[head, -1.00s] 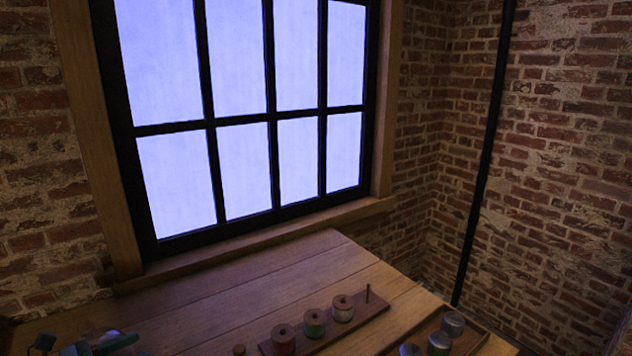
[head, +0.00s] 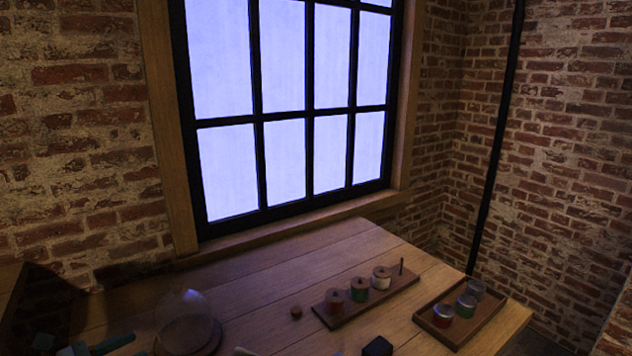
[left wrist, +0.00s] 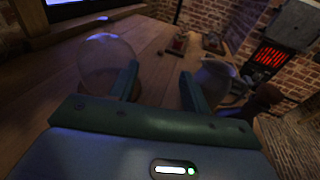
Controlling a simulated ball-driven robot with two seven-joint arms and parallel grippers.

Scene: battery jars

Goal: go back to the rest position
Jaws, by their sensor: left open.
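My left gripper (left wrist: 160,88) shows in the left wrist view with its two green fingers apart and nothing between them. My right gripper is in neither view. The wooden table (head: 270,265) lies below the window. A glass dome (head: 185,318) stands on a round wooden base at the table's left; it also shows left of my left gripper in the wrist view (left wrist: 103,62).
A tray (head: 486,331) with jars stands at the right. A dark block (head: 378,346) lies near the front. A heater with a red glow (left wrist: 268,57) shows in the wrist view. The table's back middle is clear.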

